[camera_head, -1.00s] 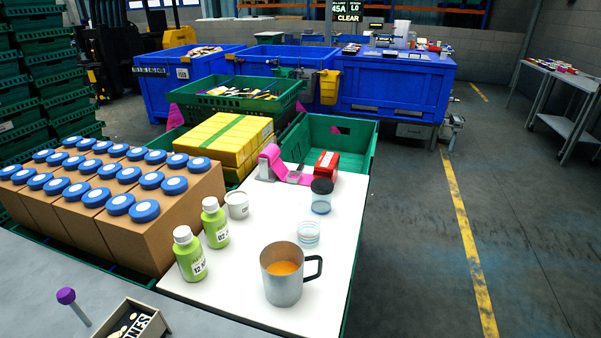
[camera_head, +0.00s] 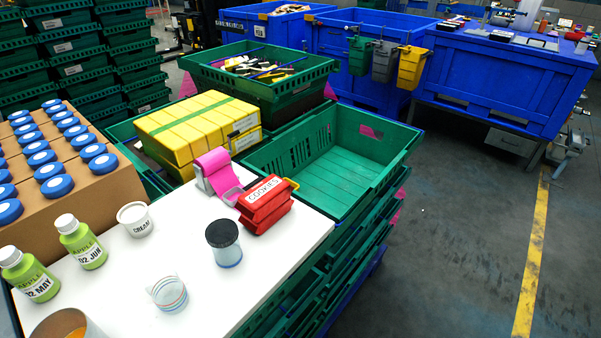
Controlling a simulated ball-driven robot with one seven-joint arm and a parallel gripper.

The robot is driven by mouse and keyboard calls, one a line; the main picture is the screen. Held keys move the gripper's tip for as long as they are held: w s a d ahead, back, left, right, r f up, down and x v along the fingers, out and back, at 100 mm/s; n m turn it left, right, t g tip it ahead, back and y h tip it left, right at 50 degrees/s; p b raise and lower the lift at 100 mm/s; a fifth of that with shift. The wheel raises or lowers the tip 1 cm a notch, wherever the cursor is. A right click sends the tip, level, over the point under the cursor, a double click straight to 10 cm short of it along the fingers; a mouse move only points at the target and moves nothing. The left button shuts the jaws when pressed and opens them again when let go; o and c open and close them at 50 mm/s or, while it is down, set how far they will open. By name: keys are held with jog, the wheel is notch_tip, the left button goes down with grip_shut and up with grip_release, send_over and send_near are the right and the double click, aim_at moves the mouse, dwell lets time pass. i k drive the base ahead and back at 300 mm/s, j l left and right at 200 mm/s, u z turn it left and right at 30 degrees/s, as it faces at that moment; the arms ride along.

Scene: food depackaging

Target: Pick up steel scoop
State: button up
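No clear steel scoop shows in this view. A steel cup with orange contents is cut off at the bottom left edge; only its metal rim (camera_head: 92,328) and part of the contents show, and its handle is out of frame. It stands on the white tabletop (camera_head: 215,305). I cannot tell whether it is the scoop. My gripper is not in view.
On the white top stand green bottles (camera_head: 80,243), a cream tub (camera_head: 135,219), a clear striped cup (camera_head: 168,293), a dark-lidded jar (camera_head: 224,243), a pink tape dispenser (camera_head: 218,176) and a red cookies pack (camera_head: 266,205). An empty green crate (camera_head: 330,172) lies behind. Floor at right is clear.

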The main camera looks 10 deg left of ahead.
aim_at(235, 189)
jog(key=i+l+u, duration=0.15)
jog(key=l+u, duration=0.65)
jog(key=i+l+u, duration=0.1)
jog(key=l+u, duration=0.3)
